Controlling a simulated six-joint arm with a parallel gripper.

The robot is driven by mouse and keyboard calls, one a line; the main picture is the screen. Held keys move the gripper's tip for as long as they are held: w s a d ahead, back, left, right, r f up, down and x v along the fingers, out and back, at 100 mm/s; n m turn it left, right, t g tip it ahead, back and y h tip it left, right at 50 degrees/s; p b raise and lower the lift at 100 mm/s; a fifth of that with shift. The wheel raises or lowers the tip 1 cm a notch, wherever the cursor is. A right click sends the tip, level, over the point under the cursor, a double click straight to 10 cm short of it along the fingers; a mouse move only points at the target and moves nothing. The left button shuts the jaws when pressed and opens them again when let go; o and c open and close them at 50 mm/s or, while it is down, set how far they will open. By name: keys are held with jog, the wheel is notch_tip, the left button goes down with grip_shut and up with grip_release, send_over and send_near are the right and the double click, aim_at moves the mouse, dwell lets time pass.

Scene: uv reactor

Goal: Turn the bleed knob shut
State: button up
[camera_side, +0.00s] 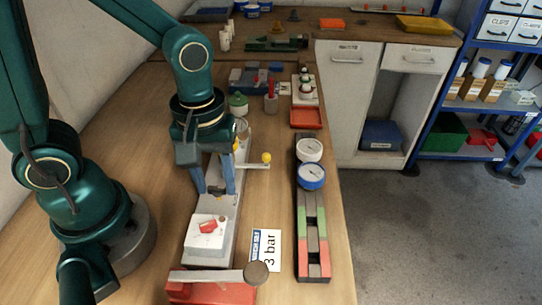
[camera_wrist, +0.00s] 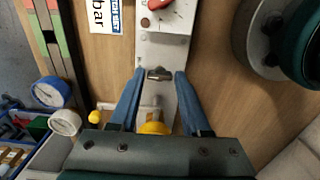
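My gripper (camera_side: 215,190) points down over the grey rail-like body (camera_side: 228,200) on the bench. In the wrist view its two blue fingers (camera_wrist: 160,72) are apart, with a small dark metal knob (camera_wrist: 159,75) between their tips. Gaps show on both sides of it; I cannot tell the height of the tips above it. This may be the bleed knob, but no readable label confirms it. A red pointer knob (camera_side: 207,226) sits on a white plate nearer the side camera; it shows partly at the wrist view's top edge (camera_wrist: 158,4).
A lever with a yellow ball (camera_side: 267,157) sticks out right of the body. Another lever with a round brown end (camera_side: 256,273) lies in front. Two gauges (camera_side: 311,176) stand on the strip at right. A "3 bar" card (camera_side: 265,250) lies between.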

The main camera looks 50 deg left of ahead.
grip_shut()
jog(key=shift+m, duration=0.3)
jog(key=m, duration=0.3)
jog(key=shift+m, duration=0.3)
jog(key=m, duration=0.4)
jog(key=shift+m, duration=0.3)
jog(key=m, duration=0.4)
jog(key=shift+m, duration=2.5)
